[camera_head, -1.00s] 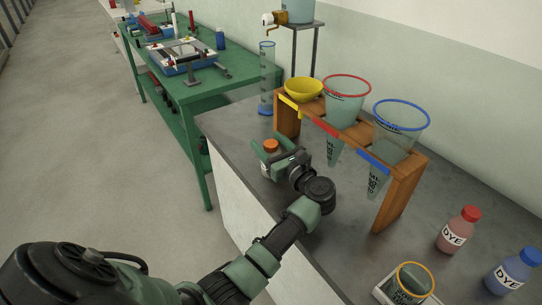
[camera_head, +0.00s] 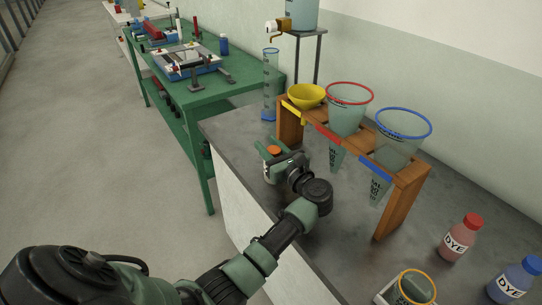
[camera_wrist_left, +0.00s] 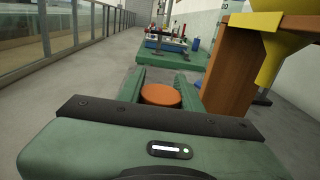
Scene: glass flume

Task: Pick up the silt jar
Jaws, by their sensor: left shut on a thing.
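The silt jar (camera_head: 273,150) shows mainly as an orange lid between the fingers of my left gripper (camera_head: 270,155), near the left edge of the grey bench. In the left wrist view the orange lid (camera_wrist_left: 161,95) sits between the two green fingers, and the jar's body is hidden below it. My left gripper is shut on the jar. I cannot tell whether the jar touches the bench top. My right gripper is not in view.
A wooden rack (camera_head: 398,205) with a yellow funnel (camera_head: 306,95) and red- and blue-rimmed cones stands just right of the gripper. Dye bottles (camera_head: 459,238) and an orange-rimmed beaker (camera_head: 416,287) are at the front right. A green table (camera_head: 240,80) stands behind.

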